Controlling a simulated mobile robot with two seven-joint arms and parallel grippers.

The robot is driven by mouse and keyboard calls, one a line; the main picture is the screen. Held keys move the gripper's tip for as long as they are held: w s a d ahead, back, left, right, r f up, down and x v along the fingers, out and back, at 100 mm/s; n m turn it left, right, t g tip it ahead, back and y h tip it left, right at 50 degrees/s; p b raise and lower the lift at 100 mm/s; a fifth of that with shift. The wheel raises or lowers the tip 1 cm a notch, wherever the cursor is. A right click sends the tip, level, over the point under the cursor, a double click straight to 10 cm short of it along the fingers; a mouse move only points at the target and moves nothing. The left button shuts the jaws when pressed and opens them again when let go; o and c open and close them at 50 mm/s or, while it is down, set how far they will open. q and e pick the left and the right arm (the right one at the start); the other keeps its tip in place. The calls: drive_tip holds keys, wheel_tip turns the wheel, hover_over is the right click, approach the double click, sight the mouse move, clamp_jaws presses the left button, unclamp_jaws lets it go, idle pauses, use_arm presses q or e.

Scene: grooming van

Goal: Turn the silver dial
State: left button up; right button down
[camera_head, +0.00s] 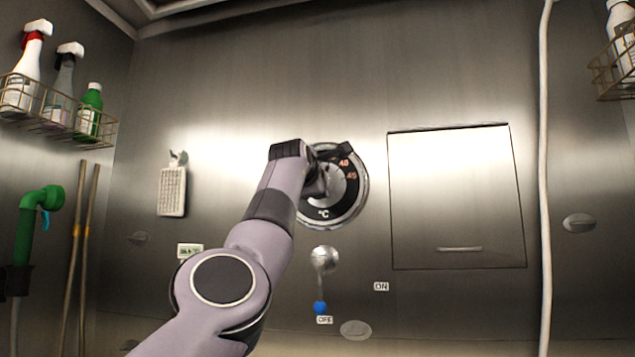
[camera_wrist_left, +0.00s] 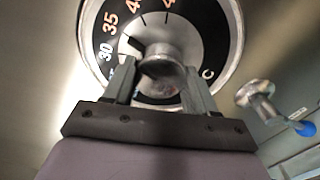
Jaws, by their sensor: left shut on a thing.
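The silver dial (camera_head: 337,186) is on the steel back wall in the head view, in a round black face with orange temperature numbers and a "°C" mark. My left arm covers its left part. In the left wrist view, the dial's silver knob (camera_wrist_left: 161,62) stands between the two fingers of my left gripper (camera_wrist_left: 158,82), which is shut on it. The numbers 30 and 35 show on the face to the left. A dark pointer line shows at the knob's upper left. My right gripper is in neither view.
A silver lever (camera_head: 322,268) with a blue tip hangs below the dial, near the ON and OFF labels. A closed metal panel (camera_head: 455,200) is to the right. A wire basket with bottles (camera_head: 60,108) and a green nozzle (camera_head: 35,220) are at the left.

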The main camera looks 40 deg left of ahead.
use_arm(q)
drive_tip(key=o, duration=1.1)
drive_tip(key=shift+c, duration=0.2)
drive_tip(key=b+v, duration=0.6)
drive_tip(key=v, duration=0.1)
drive_tip(key=shift+s+d, duration=0.1)
